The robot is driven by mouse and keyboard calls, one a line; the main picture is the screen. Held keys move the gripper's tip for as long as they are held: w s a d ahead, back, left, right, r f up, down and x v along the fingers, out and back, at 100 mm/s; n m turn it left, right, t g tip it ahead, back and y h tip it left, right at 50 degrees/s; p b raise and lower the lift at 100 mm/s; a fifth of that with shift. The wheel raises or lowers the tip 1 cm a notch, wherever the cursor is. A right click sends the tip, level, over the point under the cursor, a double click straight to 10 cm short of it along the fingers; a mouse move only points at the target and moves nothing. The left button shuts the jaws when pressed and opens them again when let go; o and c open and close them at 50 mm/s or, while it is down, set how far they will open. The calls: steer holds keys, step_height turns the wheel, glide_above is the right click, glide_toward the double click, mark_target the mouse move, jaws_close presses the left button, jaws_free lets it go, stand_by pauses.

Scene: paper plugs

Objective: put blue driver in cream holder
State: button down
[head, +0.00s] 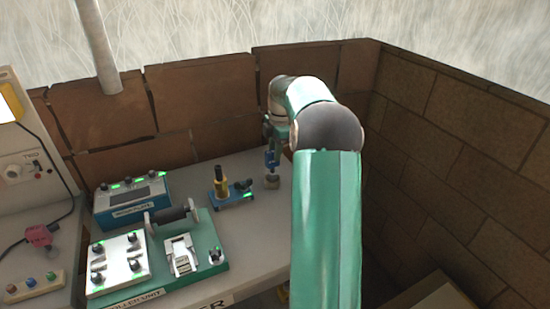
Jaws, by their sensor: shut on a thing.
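My gripper (274,133) is at the end of my green arm, over the back right of the table, and points down. It is small in the head view, and my arm hides part of it. It is shut on a blue driver (271,160), which hangs roughly upright below the fingers. A small cream-grey block (272,182), which looks like the cream holder, stands on the table directly under the driver. The driver's lower end meets or overlaps the block in this view; I cannot tell whether it is inside or just above it.
Left of the block is a blue base (235,201) with a dark and yellow upright post. Further left are a blue control box (133,201) and a green board (207,263) with a roller and white panel. Brick walls (440,140) close the back and right.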

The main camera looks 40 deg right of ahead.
mark_target(272, 165)
steer(key=shift+f, duration=1.4)
steer(key=shift+f, duration=0.1)
steer(key=c, duration=1.2)
jaws_free()
steer(key=shift+o, duration=0.2)
